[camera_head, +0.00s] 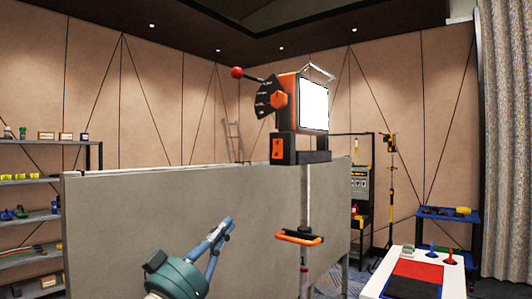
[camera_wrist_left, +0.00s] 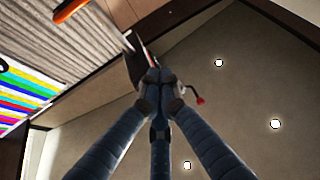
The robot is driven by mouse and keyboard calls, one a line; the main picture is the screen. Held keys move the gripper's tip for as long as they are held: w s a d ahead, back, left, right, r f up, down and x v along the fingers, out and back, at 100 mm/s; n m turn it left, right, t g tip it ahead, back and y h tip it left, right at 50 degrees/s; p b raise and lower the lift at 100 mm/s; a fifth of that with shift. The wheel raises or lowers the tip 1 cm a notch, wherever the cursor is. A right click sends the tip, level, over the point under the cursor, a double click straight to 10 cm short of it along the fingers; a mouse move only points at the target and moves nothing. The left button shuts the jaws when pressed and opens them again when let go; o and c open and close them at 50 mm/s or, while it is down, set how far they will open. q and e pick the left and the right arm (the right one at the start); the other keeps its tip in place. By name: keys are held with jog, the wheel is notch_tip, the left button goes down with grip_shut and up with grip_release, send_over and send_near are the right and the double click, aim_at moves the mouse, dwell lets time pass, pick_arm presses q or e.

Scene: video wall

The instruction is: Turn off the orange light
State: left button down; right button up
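The orange light (camera_head: 289,92) is a box with an orange side and a bright white lit front panel (camera_head: 314,105), on a stand above the grey partition. On its left side are a black fan-shaped dial (camera_head: 266,101) and a lever ending in a red ball (camera_head: 237,72). The lever points up and left. My left gripper (camera_head: 222,228) is below and left of the light, apart from it. In the left wrist view its fingertips (camera_wrist_left: 160,88) meet, with nothing seen between them. A red tip (camera_wrist_left: 200,100) shows beyond them. My right gripper is not in view.
A grey partition (camera_head: 140,215) stands behind my left gripper. An orange-black handle (camera_head: 300,237) sticks out from the stand's pole. A white table (camera_head: 452,280) with a red mat is at lower right. Shelves (camera_head: 40,180) stand at left, and a blue cart (camera_head: 447,213) at right.

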aim_at(276, 144)
pick_arm(q)
jog(key=s+d+r+m+h, duration=0.2)
jog(key=s+r+h, duration=0.2)
jog(key=s+r, duration=0.3)
notch_tip(276, 144, up, 3)
jog(key=shift+f+m, duration=0.1)
jog(key=shift+m, duration=0.3)
jog(key=p+x, duration=0.2)
jog(key=x, duration=0.2)
jog(key=w+f+p+x, duration=0.1)
jog(key=p+x, duration=0.1)
jog(key=x, duration=0.2)
jog(key=d+f+p+x, duration=0.1)
jog(key=p+x, duration=0.1)
jog(key=x, duration=0.3)
jog(key=shift+w+f+p, duration=0.2)
jog(key=shift+p, duration=0.2)
